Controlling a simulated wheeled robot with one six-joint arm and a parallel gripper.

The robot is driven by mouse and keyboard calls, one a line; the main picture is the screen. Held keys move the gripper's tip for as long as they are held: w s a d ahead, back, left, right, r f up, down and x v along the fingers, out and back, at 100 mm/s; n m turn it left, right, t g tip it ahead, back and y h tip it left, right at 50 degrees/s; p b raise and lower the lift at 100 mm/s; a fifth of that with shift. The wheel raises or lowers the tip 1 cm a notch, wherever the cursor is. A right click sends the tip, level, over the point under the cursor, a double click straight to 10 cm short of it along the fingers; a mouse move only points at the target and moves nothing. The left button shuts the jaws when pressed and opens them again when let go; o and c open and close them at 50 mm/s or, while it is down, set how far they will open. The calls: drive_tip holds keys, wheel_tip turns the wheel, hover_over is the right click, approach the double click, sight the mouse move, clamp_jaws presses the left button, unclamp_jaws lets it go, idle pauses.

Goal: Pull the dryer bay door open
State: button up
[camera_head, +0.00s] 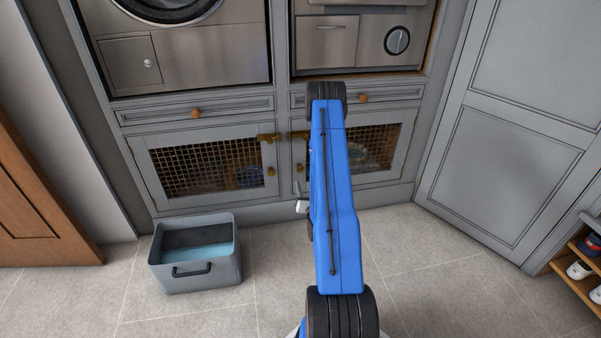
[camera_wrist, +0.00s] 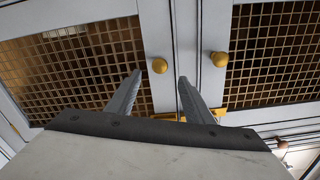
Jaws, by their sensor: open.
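Two low grey doors with brass mesh stand side by side in the cabinet: a left mesh door (camera_head: 143,160) and a right mesh door (camera_head: 398,160). Both look shut; which one is the dryer bay door is not marked. The left door's brass knob (camera_wrist: 219,59) and the right door's knob (camera_wrist: 159,65) show in the wrist view, which looks upside down. My gripper (camera_wrist: 159,76) is open and empty, its fingertips on either side of the right door's knob in that picture. Contact cannot be told. My blue arm hides part of the right door in the head view.
Brass latch pieces (camera_head: 267,138) sit at the doors' upper inner corners. Drawers with wooden knobs (camera_head: 196,112) lie above, under two steel machines. A grey bin (camera_head: 203,281) stands on the floor at left. A shoe rack (camera_head: 577,279) is at right. Floor before the right door is clear.

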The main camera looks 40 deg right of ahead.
sight(301, 172)
drive_tip(key=x, duration=1.1)
drive_tip(key=shift+w+d, duration=0.1)
drive_tip(key=shift+w, duration=0.3)
clamp_jaws()
